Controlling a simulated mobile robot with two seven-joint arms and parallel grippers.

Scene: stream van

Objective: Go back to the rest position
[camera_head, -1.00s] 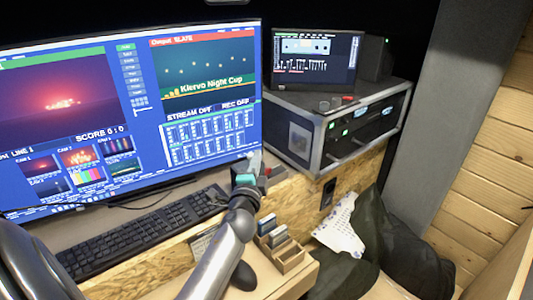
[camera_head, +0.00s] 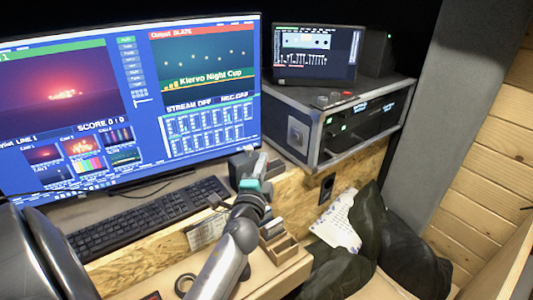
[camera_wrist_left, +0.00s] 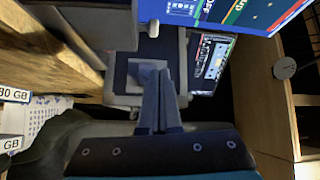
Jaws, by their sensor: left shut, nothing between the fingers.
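My left gripper (camera_head: 261,161) reaches in from the bottom of the head view, over the desk between the large monitor and the equipment case. Its fingers are together and hold nothing. In the left wrist view the two slim fingers (camera_wrist_left: 160,72) lie side by side, with a grey device behind their tips. My forearm hides part of the desk and of the card holder. My right gripper does not show.
A keyboard (camera_head: 150,218) lies below the large monitor (camera_head: 120,100). A wooden card holder (camera_head: 280,247) stands just right of my left wrist. The equipment case (camera_head: 310,135) is at the back right. A dark bag or cloth (camera_head: 372,225) lies lower right.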

